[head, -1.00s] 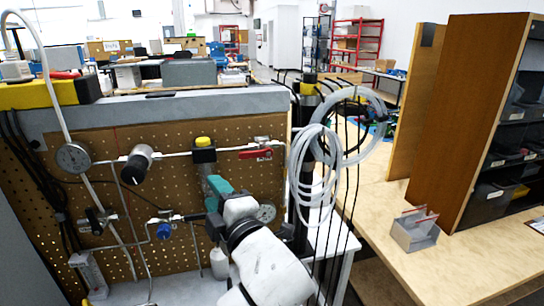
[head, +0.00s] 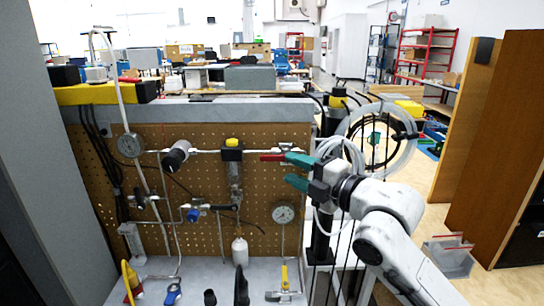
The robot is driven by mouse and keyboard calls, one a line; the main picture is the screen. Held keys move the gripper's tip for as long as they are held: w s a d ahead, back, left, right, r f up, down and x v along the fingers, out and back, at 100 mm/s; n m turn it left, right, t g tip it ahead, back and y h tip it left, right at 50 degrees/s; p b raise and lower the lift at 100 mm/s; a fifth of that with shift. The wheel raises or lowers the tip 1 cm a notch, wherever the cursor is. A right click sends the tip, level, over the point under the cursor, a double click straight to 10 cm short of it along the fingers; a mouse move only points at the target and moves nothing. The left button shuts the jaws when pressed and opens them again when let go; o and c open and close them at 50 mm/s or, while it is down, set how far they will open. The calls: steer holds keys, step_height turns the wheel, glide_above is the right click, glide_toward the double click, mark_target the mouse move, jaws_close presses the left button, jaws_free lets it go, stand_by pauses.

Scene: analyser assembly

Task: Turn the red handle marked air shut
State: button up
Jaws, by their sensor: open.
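The red handle (head: 271,157) is a short lever lying level along the pipe at the upper right of the pegboard in the head view. Its left part shows; its right end and the valve body are partly hidden behind my upper finger. My gripper (head: 289,170) has two teal fingers, spread apart with nothing between them. It reaches in from the right, upper finger overlapping the handle's right end and lower finger below it. I cannot tell whether the finger touches the handle. The air marking cannot be read.
Coiled clear hoses (head: 352,135) and black cables hang right behind my gripper. A pressure gauge (head: 284,213) sits below it. A yellow-handled valve (head: 284,280) stands on the grey ledge. The pegboard (head: 265,190) between the handle and gauge is mostly open.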

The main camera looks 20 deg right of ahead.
mark_target(271, 159)
steer(key=p+x, duration=0.2)
steer(key=x, duration=0.6)
steer(key=shift+w+a, duration=0.1)
steer(key=shift+w, duration=0.05)
steer(key=shift+c, duration=0.2)
jaws_close()
